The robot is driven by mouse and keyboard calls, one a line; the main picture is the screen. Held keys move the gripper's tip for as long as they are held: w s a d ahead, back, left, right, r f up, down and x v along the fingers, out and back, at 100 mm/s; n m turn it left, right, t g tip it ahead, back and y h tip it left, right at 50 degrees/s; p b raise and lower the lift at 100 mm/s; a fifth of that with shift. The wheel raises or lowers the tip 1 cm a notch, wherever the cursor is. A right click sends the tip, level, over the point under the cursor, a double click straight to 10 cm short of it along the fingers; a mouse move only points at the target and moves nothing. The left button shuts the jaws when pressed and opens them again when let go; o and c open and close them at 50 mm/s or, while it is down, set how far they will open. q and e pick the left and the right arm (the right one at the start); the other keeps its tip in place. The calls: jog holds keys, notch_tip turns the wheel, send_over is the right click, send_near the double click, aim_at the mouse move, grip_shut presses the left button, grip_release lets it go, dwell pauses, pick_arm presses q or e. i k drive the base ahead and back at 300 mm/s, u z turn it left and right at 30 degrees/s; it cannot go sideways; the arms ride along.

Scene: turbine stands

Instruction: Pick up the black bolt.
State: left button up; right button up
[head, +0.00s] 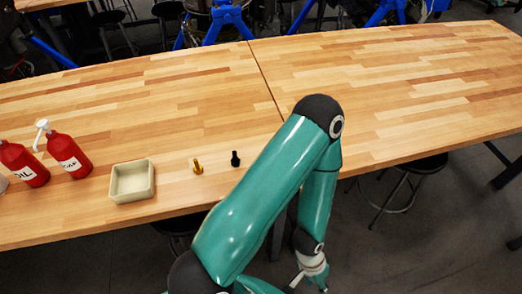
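The black bolt (235,158) stands upright on the wooden table (370,110), near its front edge in the head view. One of my green arms rises from the bottom middle, bends at the top and comes down again in front of the table, to the right of the black bolt.
A pale square tray (149,190) sits left of the yellow bolt. Two red bottles (69,157) (22,164) stand farther left. The table's right part is bare. Dark stools (404,188) are below the table, and blue stands (216,22) are behind it.

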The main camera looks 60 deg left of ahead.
aim_at(236, 161)
jog(key=z, duration=0.1)
jog(key=i, duration=0.3)
jog(key=u, duration=3.1)
